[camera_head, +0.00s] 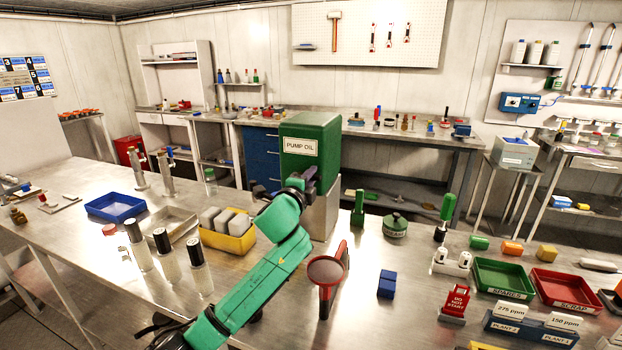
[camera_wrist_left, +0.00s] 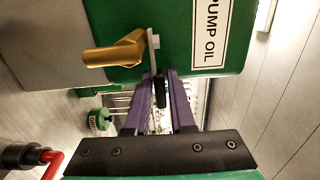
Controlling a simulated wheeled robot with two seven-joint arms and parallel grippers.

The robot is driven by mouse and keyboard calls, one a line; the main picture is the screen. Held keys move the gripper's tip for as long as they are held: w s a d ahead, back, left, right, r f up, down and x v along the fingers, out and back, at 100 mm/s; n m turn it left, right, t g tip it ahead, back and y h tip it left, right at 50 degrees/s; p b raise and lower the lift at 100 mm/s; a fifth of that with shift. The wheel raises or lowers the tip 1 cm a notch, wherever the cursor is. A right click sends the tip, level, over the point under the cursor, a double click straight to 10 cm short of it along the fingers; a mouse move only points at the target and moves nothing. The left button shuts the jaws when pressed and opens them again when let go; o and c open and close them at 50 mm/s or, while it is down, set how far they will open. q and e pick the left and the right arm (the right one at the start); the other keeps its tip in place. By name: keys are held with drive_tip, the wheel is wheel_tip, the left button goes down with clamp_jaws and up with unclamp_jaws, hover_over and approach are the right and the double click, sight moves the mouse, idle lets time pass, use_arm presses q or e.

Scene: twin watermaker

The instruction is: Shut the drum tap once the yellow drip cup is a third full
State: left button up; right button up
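The green drum (camera_head: 318,135), labelled PUMP OIL, stands on a pale stand (camera_head: 325,212) on the near bench; it also fills the top of the left wrist view (camera_wrist_left: 205,83). There its brass tap (camera_wrist_left: 113,53) carries a flat grey lever (camera_wrist_left: 152,45). A black grip (camera_wrist_left: 160,92) shows between the purple fingers of my left gripper (camera_wrist_left: 164,88). The fingers stand apart around it; I cannot tell whether they touch it. In the head view my left gripper (camera_head: 303,182) is at the drum's front and hides the tap. I cannot make out the yellow drip cup or its level.
A yellow tray of grey blocks (camera_head: 247,245) and several black-capped bottles (camera_head: 198,265) stand left of my left arm. A red stand with a round top (camera_head: 326,270) and a blue block (camera_head: 387,284) are to its right. Green (camera_head: 503,279) and red (camera_head: 565,290) trays lie farther right.

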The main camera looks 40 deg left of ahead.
use_arm(q)
drive_tip(key=shift+o, duration=0.9)
drive_tip(key=shift+w, duration=0.1)
drive_tip(key=b+v, duration=0.3)
drive_tip(key=v, duration=1.1)
drive_tip(key=shift+s, duration=0.25)
drive_tip(key=shift+d, duration=0.1)
